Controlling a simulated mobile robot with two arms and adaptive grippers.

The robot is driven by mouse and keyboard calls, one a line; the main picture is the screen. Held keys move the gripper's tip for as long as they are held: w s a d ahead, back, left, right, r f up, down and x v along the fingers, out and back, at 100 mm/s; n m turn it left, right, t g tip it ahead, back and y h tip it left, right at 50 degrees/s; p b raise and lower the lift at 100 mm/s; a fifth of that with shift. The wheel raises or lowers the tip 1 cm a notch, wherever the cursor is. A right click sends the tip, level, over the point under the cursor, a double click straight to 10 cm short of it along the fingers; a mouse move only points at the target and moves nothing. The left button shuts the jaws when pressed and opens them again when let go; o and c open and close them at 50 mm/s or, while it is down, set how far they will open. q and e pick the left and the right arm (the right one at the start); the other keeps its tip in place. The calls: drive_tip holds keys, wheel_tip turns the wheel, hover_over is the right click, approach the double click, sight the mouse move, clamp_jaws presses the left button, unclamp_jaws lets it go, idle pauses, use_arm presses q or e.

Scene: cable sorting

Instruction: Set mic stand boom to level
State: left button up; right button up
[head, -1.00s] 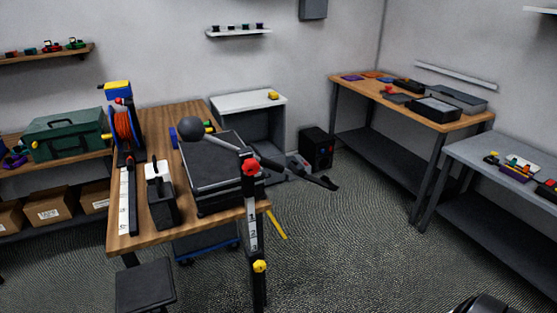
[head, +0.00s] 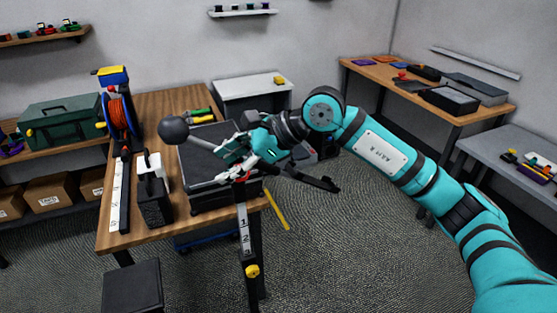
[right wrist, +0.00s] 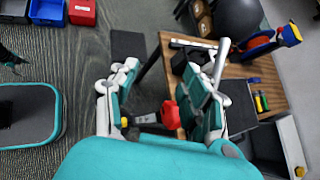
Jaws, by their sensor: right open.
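The mic stand (head: 246,240) is a dark post with a white numbered scale and a yellow knob, standing at the table's front right corner. Its boom (head: 312,180) runs from a dark grey ball (head: 174,129) at left down to the right in the picture. My right gripper (head: 236,157) is over the boom's middle, near the pivot, hiding part of it. In the right wrist view its fingers are spread apart, with the red knob (right wrist: 170,114) low between them. The ball (right wrist: 238,14) is beyond the right finger. I cannot tell whether the fingers touch the boom.
The wooden table (head: 180,101) holds a black case (head: 190,160), a cable reel (head: 119,113) and a dark box (head: 152,205). A black stool (head: 132,287) stands in front. The floor (head: 350,260) right of the stand is open.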

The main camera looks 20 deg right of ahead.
sight(263, 163)
drive_tip(key=w+d+r+t+h, duration=0.1)
drive_tip(key=w+d+r+h, duration=0.15)
drive_tip(key=d+h, duration=0.8)
drive_tip(key=w+f+y+p, duration=0.1)
drive_tip(key=w+f+p, duration=0.1)
drive_tip(key=w+f, duration=0.1)
drive_tip(key=w+f+y+p, duration=0.1)
drive_tip(key=w+f+p, duration=0.1)
drive_tip(key=f, duration=0.4)
drive_tip(key=w+f+y+p, duration=0.1)
drive_tip(key=w+f, duration=0.3)
drive_tip(key=shift+a+f+y+p, duration=0.1)
drive_tip(key=shift+f+y+p, duration=0.15)
drive_tip(key=shift+p, duration=0.15)
drive_tip(key=shift+w+a+f, duration=0.1)
drive_tip(key=shift+w+f, duration=0.15)
drive_tip(key=shift+f, duration=0.25)
clamp_jaws()
